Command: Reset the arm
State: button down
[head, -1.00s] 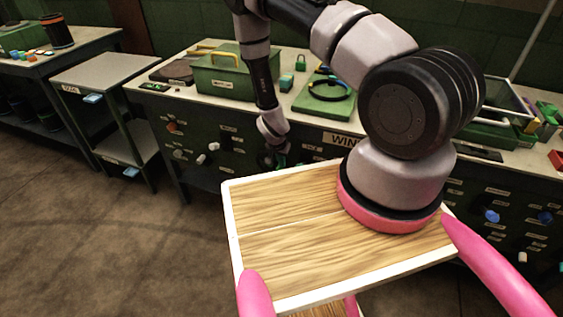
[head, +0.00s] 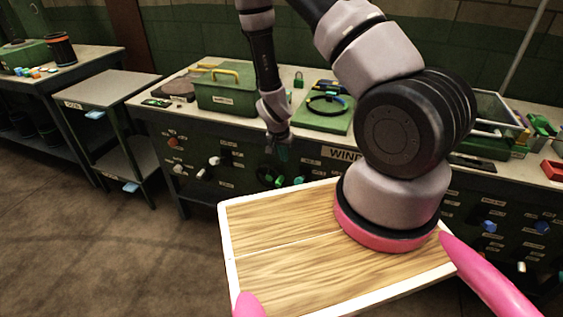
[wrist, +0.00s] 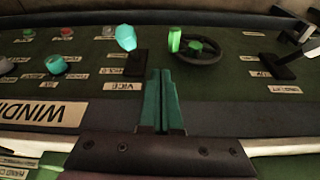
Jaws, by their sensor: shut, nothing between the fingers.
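My gripper (wrist: 161,100) is shut and empty, its two green fingers together in the wrist view. In the head view my gripper (head: 281,150) hangs low in front of the long bench's green front panel. In the wrist view the panel carries a dark handwheel (wrist: 200,50) with green knobs, and a cyan-tipped lever (wrist: 126,38) to its left. My fingertips point toward the panel between these two. I cannot tell the exact gap to the panel.
The workbench (head: 185,108) bears a green toolbox (head: 226,92), a green mat (head: 320,118) with a dark ring, and a red bin (head: 553,170). A grey two-level cart (head: 104,90) stands left of it. The floor (head: 90,240) at the left is clear.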

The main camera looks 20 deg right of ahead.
jog(key=shift+s+r, duration=0.15)
jog(key=shift+r, duration=0.15)
